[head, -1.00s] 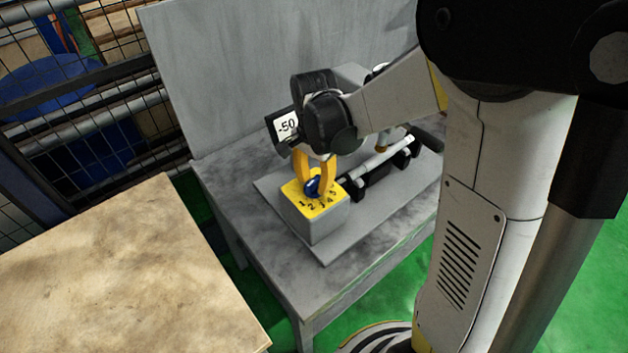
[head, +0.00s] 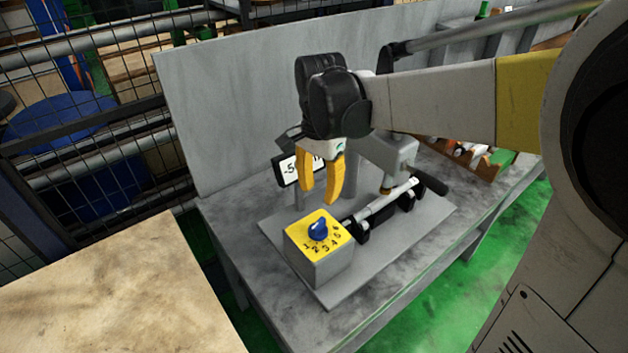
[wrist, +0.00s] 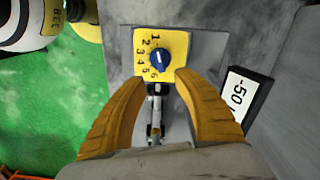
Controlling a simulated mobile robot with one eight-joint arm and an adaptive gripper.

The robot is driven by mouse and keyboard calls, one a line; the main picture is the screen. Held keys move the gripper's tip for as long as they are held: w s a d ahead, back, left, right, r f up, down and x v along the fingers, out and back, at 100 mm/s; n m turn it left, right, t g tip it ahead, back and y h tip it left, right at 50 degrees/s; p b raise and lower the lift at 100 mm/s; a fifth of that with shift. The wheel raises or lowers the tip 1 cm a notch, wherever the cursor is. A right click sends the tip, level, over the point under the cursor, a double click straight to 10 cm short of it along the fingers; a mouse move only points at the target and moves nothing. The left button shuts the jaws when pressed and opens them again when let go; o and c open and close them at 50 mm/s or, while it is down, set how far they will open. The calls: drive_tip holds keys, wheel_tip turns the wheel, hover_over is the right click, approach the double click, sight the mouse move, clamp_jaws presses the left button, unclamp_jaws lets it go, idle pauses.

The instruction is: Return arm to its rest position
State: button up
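My gripper (head: 322,190) has yellow fingers and hangs above the grinder, pointing down. It is open and empty, clear above the blue knob (head: 318,229). The knob sits on the yellow numbered top of a grey box (head: 321,268). In the wrist view the knob (wrist: 160,60) lies beyond the gap between the two spread fingers (wrist: 160,95), with numbers around it.
A display (head: 287,171) partly reading -50 stands behind my gripper. A cylindrical bar (head: 385,203) lies right of the box. A grey back panel (head: 240,95) rises behind the bench. A bare tabletop (head: 110,290) is at the lower left.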

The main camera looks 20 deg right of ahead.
drive_tip(key=shift+r, duration=0.3)
drive_tip(key=s+n+t, duration=0.7)
drive_tip(key=s+n, duration=0.4)
drive_tip(key=s, duration=0.1)
drive_tip(key=shift+s+r+n+b, duration=0.2)
drive_tip(key=shift+s+n+b, duration=0.1)
drive_tip(key=shift+b, duration=0.05)
idle(0.6)
